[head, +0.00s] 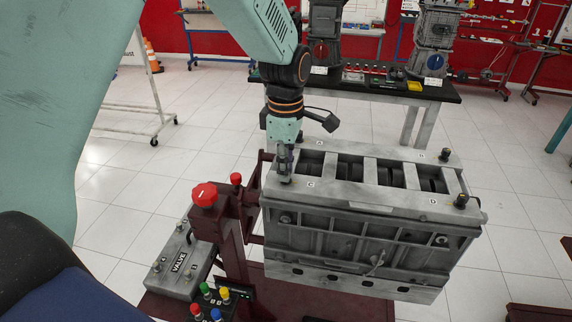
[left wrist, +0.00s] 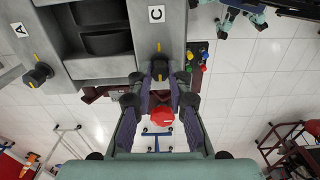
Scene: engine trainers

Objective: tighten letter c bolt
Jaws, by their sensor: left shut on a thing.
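The grey engine block (head: 365,235) has letter labels A, B, C and D on its top face. The C label (head: 311,184) is at its near left corner; it also shows in the wrist view (left wrist: 156,14). My left gripper (head: 285,172) points down at that corner. Its fingers (left wrist: 160,75) are shut on the letter C bolt (left wrist: 159,66), just below the C label in the wrist view. In the head view the fingers mostly hide this bolt. The D bolt (head: 461,200) and B bolt (head: 445,155) stand on the right end. The A bolt (left wrist: 38,74) shows in the wrist view.
A maroon stand with a red knob (head: 204,195) is close left of the block. A grey valve box (head: 178,262) and a panel of coloured buttons (head: 215,295) sit below it. A black-topped table (head: 380,88) with engines is behind. White floor lies open at left.

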